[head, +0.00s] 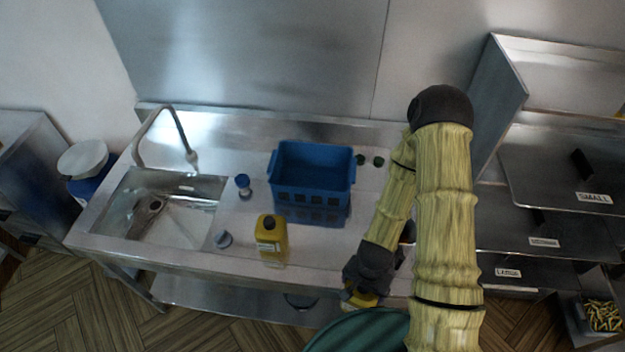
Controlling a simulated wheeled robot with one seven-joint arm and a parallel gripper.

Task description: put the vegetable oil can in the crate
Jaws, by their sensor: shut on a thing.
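The blue crate (297,200) stands upright on the steel counter, towards the back; no contents show inside it. My gripper (362,287) is in front of and to the right of the crate, near the counter's front edge. It is shut on a yellow thing (362,300), which is mostly hidden by the dark gripper; I cannot read any label on it. A yellow container (271,238) with a dark cap and a pale label stands upright on the counter, in front of the crate. I cannot tell which of the two yellow things is the vegetable oil can.
A small blue-capped bottle (243,184) and a small grey-blue item (223,239) stand left of the crate. Two small dark green items (378,161) lie behind it to the right. A sink (165,207) with a tap is at left, and labelled steel shelves (510,243) at right.

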